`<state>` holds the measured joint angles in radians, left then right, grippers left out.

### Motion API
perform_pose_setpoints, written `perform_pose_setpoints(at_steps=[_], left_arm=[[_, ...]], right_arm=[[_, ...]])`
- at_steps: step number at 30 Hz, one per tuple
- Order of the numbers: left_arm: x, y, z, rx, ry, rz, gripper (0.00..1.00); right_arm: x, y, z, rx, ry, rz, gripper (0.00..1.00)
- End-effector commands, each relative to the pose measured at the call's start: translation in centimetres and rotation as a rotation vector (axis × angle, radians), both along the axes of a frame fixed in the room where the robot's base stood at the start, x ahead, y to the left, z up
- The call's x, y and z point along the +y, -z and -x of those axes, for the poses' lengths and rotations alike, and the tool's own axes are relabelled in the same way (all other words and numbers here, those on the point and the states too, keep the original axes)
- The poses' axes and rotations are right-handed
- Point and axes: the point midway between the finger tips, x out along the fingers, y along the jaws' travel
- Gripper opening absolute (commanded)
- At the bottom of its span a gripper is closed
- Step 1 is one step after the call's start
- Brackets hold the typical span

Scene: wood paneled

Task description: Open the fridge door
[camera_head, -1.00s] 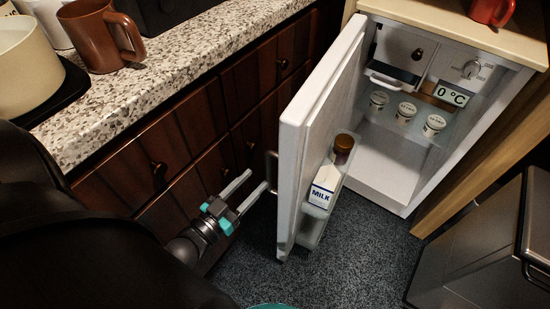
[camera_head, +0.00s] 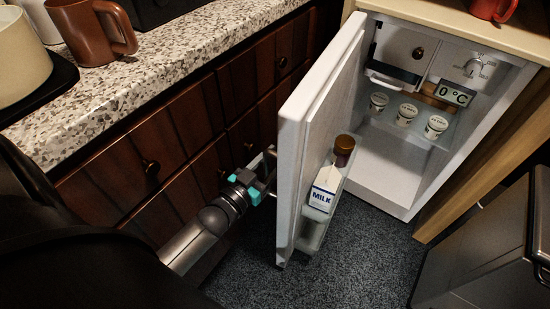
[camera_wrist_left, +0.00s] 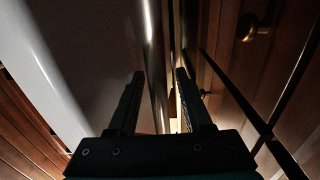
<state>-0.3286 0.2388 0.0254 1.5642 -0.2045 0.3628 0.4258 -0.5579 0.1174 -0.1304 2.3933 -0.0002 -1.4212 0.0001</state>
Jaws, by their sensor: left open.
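The white fridge door (camera_head: 292,150) stands wide open in the head view, swung out toward the drawers at left. Its shelf holds a milk carton (camera_head: 323,188) and a brown-capped bottle (camera_head: 343,150). My left gripper (camera_head: 268,165) is at the door's outer face, its fingertips partly hidden by the door edge. In the left wrist view my left gripper (camera_wrist_left: 160,75) is open, with the shiny vertical door handle (camera_wrist_left: 153,50) showing between its fingers. The white door face (camera_wrist_left: 85,60) is to the left. I cannot tell whether the fingers touch the handle. My right gripper is not in view.
The fridge interior (camera_head: 385,160) is exposed, with several white cups on a shelf. Dark wooden drawers (camera_head: 120,190) stand close behind my left gripper. A metal bin (camera_head: 480,250) stands at the right. Dark floor (camera_head: 345,265) is clear below the door.

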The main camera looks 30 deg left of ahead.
Motion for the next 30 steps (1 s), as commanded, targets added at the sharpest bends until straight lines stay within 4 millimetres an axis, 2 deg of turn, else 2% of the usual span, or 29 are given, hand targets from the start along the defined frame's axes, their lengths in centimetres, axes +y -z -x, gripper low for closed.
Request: perform_pose_setpoints(at_steps=[2, 15, 30], left_arm=[[0.01, 0.00, 0.01, 0.000, 0.000, 0.000, 0.48], [0.01, 0.01, 0.03, 0.000, 0.000, 0.000, 0.00], [0.02, 0.02, 0.04, 0.000, 0.000, 0.000, 0.00]], right_arm=[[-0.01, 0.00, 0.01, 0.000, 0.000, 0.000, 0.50], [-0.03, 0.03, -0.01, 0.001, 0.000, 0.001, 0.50], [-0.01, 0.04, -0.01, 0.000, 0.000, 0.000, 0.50]])
